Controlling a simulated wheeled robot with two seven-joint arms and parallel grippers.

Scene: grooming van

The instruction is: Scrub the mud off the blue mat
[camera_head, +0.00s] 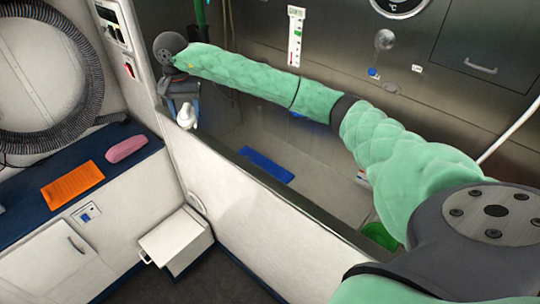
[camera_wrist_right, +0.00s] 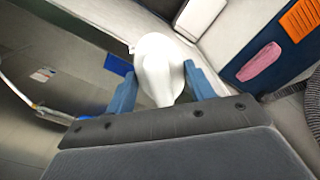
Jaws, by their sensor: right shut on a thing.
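The blue mat (camera_head: 267,164) lies flat on the floor of the grey tub, toward its left part. A small part of it also shows in the right wrist view (camera_wrist_right: 117,65). I cannot make out mud on it at this size. My right gripper (camera_head: 184,106) is above the tub's left end, up and left of the mat. Its blue fingers (camera_wrist_right: 161,82) are shut on a smooth white rounded object (camera_wrist_right: 157,62), whose kind I cannot tell. The white object also shows in the head view (camera_head: 187,117), clear of the mat. My left gripper is not in view.
The tub's front wall (camera_head: 265,183) stands between the floor and the mat. An orange ribbed pad (camera_head: 72,184) and a pink block (camera_head: 126,149) lie on the dark blue counter (camera_head: 30,215). A green object (camera_head: 380,236) sits at the tub's right, partly hidden. A white step box (camera_head: 175,238) stands below.

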